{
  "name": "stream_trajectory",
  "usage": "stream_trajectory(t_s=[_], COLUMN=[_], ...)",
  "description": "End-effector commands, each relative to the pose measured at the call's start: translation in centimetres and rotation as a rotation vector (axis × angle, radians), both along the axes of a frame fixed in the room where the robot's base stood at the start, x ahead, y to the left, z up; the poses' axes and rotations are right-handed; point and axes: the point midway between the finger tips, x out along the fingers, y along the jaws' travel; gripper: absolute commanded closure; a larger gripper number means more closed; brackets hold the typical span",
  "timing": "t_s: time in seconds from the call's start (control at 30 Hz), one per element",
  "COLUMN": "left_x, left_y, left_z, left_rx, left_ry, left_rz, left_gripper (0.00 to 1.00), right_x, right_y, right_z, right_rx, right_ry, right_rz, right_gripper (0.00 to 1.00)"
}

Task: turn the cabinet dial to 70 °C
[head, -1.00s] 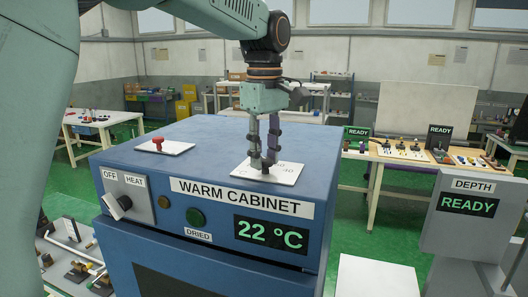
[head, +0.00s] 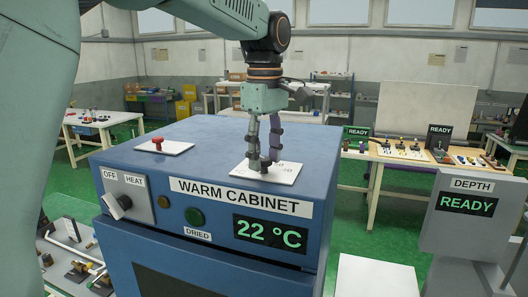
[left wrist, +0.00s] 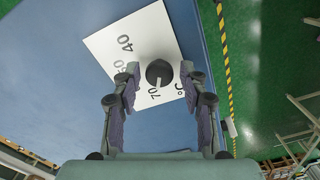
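The cabinet dial is a dark round knob (left wrist: 159,74) on a white plate (left wrist: 112,45) on top of the blue warm cabinet (head: 160,245). In the left wrist view its white pointer line lies at the printed 70. My left gripper (left wrist: 160,70) points down over it, with one finger on each side of the knob and a small gap on both sides. In the head view the left gripper (head: 264,158) is open around the dial (head: 265,166). The cabinet display (head: 270,234) reads 22 °C. My right gripper is not in view.
A red button (head: 157,141) on a white plate stands at the left of the cabinet top. A grey DEPTH stand (head: 470,240) is at the right. The rest of the cabinet top is clear.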

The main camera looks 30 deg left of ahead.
Motion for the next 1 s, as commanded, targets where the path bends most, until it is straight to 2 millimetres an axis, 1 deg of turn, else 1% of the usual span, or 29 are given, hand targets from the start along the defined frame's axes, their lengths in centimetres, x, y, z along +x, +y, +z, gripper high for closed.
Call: stream_trajectory(t_s=[0.07, 0.33, 0.47, 0.57, 0.8, 0.9, 1.0], left_x=[0.0, 0.1, 0.1, 0.1, 0.2, 0.1, 0.2], left_y=[0.0, 0.1, 0.1, 0.1, 0.0, 0.0, 0.0], left_z=[0.1, 0.1, 1.0, 2.5, 7.4, 9.2, 10.4], left_rx=[0.001, 0.002, 0.003, 0.004, 0.004, 0.004, 0.003], left_ry=[-0.002, -0.004, -0.006, -0.008, -0.008, -0.007, -0.006], left_rz=[0.0, -0.001, -0.001, -0.001, 0.0, 0.0, -0.001], left_gripper=[0.48, 0.48, 0.48, 0.48, 0.48, 0.48, 0.48], right_x=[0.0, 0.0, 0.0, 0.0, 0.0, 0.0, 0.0], right_y=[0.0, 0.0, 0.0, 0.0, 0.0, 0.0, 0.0], right_z=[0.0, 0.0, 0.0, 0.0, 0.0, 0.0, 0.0], right_rx=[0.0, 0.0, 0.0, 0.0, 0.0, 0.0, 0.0], right_ry=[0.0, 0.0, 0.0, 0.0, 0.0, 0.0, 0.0], right_rz=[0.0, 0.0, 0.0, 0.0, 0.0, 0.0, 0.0], right_gripper=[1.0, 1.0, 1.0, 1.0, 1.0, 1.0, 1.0])
